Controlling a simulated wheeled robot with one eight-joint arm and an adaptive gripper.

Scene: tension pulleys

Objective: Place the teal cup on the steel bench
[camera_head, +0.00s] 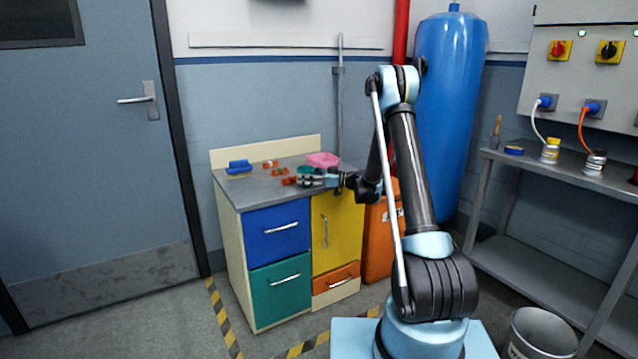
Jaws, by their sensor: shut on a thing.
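My gripper (318,178) is at the end of my arm, over the grey top of the coloured cabinet. It is shut on a small teal thing, which looks like the teal cup (305,171). The cup is small here and partly covered by the fingers. I cannot tell whether its base touches the cabinet top. The steel bench (527,163) stands at the right, away from the gripper, with bare room on its near top.
The cabinet top (250,190) also bears a blue brush-like thing (239,167), a pink bowl (323,159) and several small orange-red pieces. The bench bears a brush (496,127), a blue round thing (514,150) and two jars (550,150). A bucket (540,334) stands before it.

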